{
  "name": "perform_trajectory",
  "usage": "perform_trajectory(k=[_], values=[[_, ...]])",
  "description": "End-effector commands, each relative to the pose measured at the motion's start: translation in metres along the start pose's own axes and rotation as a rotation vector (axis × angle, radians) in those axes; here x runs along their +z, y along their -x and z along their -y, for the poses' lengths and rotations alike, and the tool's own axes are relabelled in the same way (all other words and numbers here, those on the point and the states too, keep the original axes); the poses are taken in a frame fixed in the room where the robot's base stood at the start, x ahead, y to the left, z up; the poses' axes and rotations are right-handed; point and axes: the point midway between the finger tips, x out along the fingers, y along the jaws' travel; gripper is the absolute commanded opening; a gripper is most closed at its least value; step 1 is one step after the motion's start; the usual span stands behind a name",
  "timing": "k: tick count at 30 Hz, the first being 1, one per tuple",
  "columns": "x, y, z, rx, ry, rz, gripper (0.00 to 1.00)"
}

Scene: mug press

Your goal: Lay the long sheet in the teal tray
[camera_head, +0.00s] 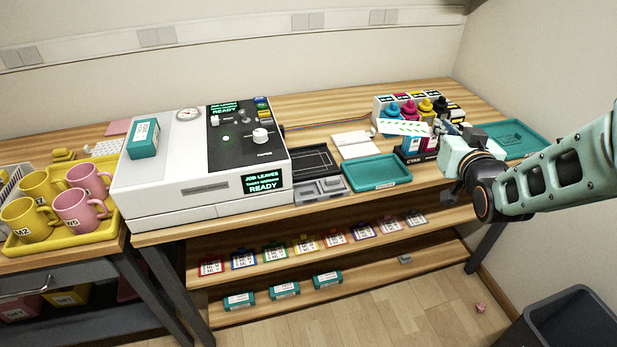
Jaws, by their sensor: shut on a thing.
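The long sheet (402,127), white with a green pattern, is raised off the bench in front of the ink bottles. My gripper (436,130) is shut on its right end; the exact contact is small and partly hidden. One teal tray (377,174), shallow and empty with a small label on its front, lies at the bench's front edge, below and left of the sheet. A second, larger teal tray (541,146) lies at the right end of the bench, behind my arm and partly hidden by it.
Ink bottles (410,108) and a dark CYAN box (416,150) stand close around my gripper. A white press (190,170) fills the left bench. A grey compartment tray (321,190) and white pads (355,142) lie left of the front teal tray. A bin (560,322) stands at lower right.

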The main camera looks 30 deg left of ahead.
Motion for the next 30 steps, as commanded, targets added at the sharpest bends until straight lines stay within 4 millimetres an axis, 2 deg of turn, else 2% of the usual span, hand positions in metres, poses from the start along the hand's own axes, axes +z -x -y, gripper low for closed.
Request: perform_trajectory(k=[1,9,15,21,30], values=[[0.017,-0.008,0.014,-0.03,0.007,-0.002,0.0],[0.052,-0.032,0.088,-0.183,0.05,0.002,0.0],[0.073,-0.041,0.134,-0.275,0.082,0.005,0.0],[0.082,-0.043,0.161,-0.326,0.101,0.005,0.0],[0.082,-0.043,0.168,-0.339,0.107,0.006,0.0]])
